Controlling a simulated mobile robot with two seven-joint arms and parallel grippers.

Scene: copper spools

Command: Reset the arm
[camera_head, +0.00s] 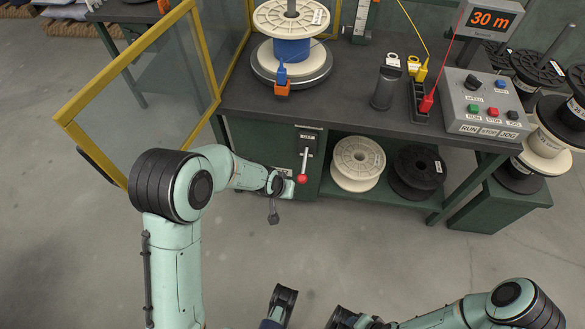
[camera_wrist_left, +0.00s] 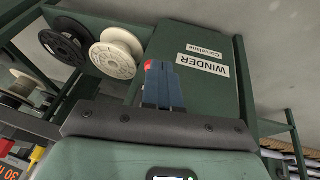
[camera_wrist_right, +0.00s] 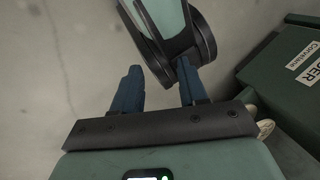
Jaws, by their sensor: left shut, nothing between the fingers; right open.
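My left gripper (camera_head: 287,188) is low in front of the green winder cabinet (camera_head: 262,148), just left of the red-knobbed lever (camera_head: 302,179). In the left wrist view its blue fingers (camera_wrist_left: 155,66) are shut together with nothing between them. The red knob (camera_wrist_left: 148,65) shows right by the fingertips; I cannot tell whether they touch. My right gripper (camera_head: 271,322) is at the bottom edge of the head view, partly cut off. In the right wrist view its blue fingers (camera_wrist_right: 160,75) are apart and empty, with a teal link of my own arm just beyond them.
The dark bench (camera_head: 345,95) carries a copper-free-looking white spool (camera_head: 292,18) with blue wire and a button box (camera_head: 480,108). A white spool (camera_head: 358,164) and black spool (camera_head: 417,172) sit on the lower shelf. A yellow-framed guard (camera_head: 140,85) stands left. Floor in front is clear.

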